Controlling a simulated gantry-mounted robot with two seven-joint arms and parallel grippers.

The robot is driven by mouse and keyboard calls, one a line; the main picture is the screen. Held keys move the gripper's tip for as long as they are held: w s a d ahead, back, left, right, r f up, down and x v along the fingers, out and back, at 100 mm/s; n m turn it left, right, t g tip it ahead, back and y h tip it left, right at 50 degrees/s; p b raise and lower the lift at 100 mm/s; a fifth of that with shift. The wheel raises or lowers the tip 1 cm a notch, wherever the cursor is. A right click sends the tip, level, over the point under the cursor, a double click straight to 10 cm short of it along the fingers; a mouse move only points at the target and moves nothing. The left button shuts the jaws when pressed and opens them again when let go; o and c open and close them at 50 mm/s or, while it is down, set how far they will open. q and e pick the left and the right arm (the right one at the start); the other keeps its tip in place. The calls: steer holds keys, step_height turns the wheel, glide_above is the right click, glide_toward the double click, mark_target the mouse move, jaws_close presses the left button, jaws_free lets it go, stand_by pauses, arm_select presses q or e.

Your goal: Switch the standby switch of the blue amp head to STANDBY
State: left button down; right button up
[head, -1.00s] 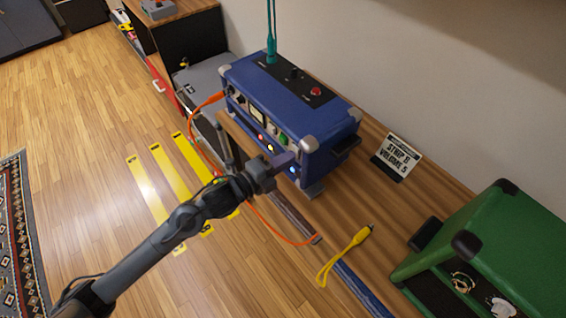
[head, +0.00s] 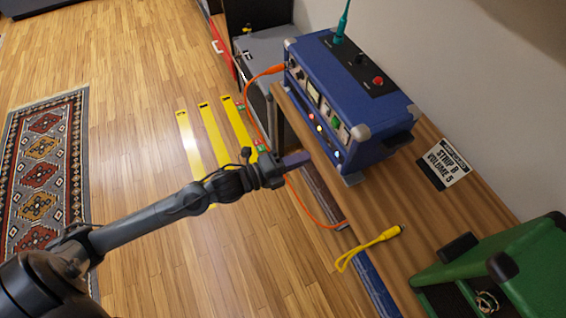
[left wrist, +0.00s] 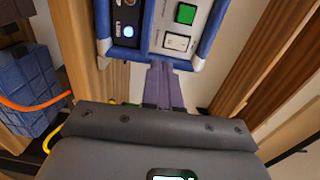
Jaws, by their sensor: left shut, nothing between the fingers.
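The blue amp head (head: 350,95) stands on the wooden bench, its front panel facing my left arm. On that panel in the left wrist view are a green square switch (left wrist: 186,13), a white rocker switch (left wrist: 176,42) and a lit blue lamp (left wrist: 128,31). The panel lettering is too small to read surely. My left gripper (head: 304,158) is shut and empty, just in front of the panel's lower part. In the left wrist view its fingers (left wrist: 161,72) point at the panel below the white switch; contact cannot be told. My right gripper is not in view.
A yellow cable (head: 372,243) lies on the bench (head: 385,207). A sign card (head: 443,163) and a green amp (head: 490,262) stand on the right.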

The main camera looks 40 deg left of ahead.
arm_select(q)
steer(key=shift+f+p+v, duration=0.15)
steer(key=shift+v, duration=0.9)
steer(key=shift+f+p+v, duration=0.15)
steer(key=shift+f+v, duration=0.05)
steer(key=shift+v, duration=0.8)
steer(key=shift+s, duration=0.1)
